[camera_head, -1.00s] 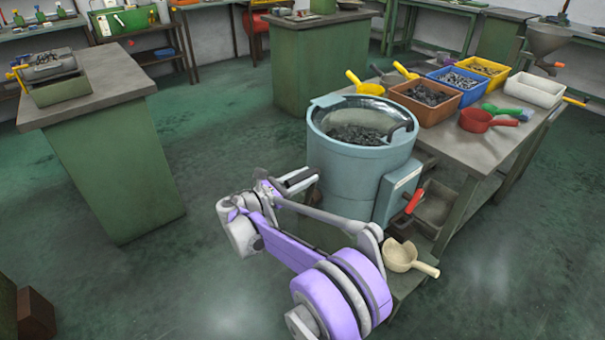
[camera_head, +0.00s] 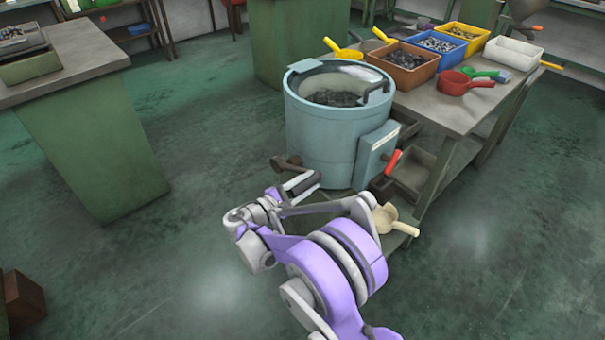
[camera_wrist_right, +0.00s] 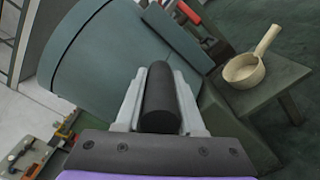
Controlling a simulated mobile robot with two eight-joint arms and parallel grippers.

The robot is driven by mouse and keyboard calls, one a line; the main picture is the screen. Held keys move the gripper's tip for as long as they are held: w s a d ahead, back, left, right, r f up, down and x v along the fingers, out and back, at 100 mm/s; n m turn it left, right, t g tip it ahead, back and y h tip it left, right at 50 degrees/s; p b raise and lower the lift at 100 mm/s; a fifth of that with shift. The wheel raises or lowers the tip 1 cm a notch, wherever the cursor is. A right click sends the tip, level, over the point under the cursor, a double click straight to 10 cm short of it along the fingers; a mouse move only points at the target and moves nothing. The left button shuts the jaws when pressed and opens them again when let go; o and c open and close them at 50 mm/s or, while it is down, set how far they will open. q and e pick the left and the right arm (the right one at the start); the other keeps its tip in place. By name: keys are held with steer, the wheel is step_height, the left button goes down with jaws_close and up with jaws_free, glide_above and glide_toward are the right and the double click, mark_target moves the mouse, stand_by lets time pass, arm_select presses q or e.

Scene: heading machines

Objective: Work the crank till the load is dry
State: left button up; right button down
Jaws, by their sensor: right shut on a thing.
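The crank belongs to a pale blue drum (camera_head: 318,139). Its dark arm (camera_head: 285,163) shows at the drum's lower front left. My right gripper (camera_head: 302,184) is shut on the black crank grip (camera_wrist_right: 160,98), which lies between the two pale fingers in the right wrist view. The drum's wall (camera_wrist_right: 105,55) fills the upper left of that view. Dark pieces, the load (camera_head: 335,98), lie inside the drum under a clear lid. I cannot tell whether they are wet. A box with a red-handled lever (camera_head: 393,162) is on the drum's right side. My left gripper is out of view.
A cream scoop (camera_head: 390,220) rests on a low stand right of the drum. A bench at right holds an orange bin (camera_head: 404,76), a blue bin, a yellow bin, a white tray and a red scoop (camera_head: 462,84). Floor is open in front and at left.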

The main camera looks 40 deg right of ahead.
steer(key=shift+s+f+m+b, duration=0.2)
steer(key=shift+f+m, duration=0.2)
steer(key=shift+f, duration=0.15)
steer(key=shift+s+f+m+b, duration=0.1)
steer(key=shift+s+f+m, duration=0.05)
steer(key=shift+f+m, duration=0.3)
steer(key=c, duration=0.5)
jaws_free()
steer(key=a, duration=0.3)
steer(key=a+p, duration=0.1)
steer(key=a, duration=0.3)
steer(key=s+a, duration=0.1)
steer(key=a, duration=0.2)
steer(key=shift+a+p, duration=0.35)
steer(key=shift+a, duration=0.05)
steer(key=shift+f, duration=0.1)
